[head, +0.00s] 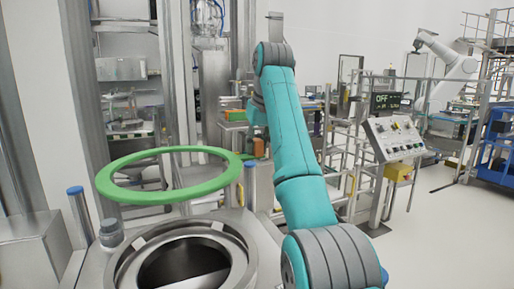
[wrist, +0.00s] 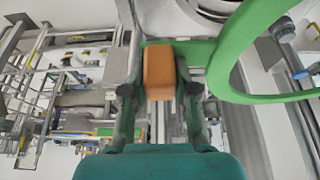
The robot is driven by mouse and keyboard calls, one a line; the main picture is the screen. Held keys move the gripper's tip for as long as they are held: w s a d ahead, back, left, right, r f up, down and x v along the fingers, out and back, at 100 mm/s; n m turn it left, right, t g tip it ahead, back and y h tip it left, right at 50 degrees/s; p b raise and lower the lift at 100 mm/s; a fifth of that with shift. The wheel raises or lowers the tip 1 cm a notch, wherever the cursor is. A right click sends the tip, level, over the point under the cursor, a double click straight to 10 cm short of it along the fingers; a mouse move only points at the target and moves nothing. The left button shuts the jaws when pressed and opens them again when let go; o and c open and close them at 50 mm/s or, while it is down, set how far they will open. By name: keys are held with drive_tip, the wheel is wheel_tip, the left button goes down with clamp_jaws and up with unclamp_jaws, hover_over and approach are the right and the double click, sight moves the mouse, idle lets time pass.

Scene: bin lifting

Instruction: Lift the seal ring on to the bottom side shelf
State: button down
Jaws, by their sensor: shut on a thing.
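The seal ring (head: 112,187) is a large flat green ring, held almost level above the round metal opening of a machine in the head view. It also shows in the wrist view (wrist: 232,62) at upper right. An orange block (wrist: 159,72) sits at the ring's edge, between the fingers of my gripper (wrist: 159,92). My gripper is shut on this block, which joins the ring's green tab. In the head view the block is partly visible at the ring's right side, and my arm hides part of the area. I cannot tell which surface is the bottom side shelf.
The round metal vessel (head: 240,268) with an open dark middle stands below the ring. Blue-capped posts (head: 79,205) stand beside it. A shelf unit with items (head: 130,130) is behind at left. A control panel (head: 395,135) and railings stand at right; open floor lies beyond.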

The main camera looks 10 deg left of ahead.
drive_tip(key=shift+r, duration=1.7)
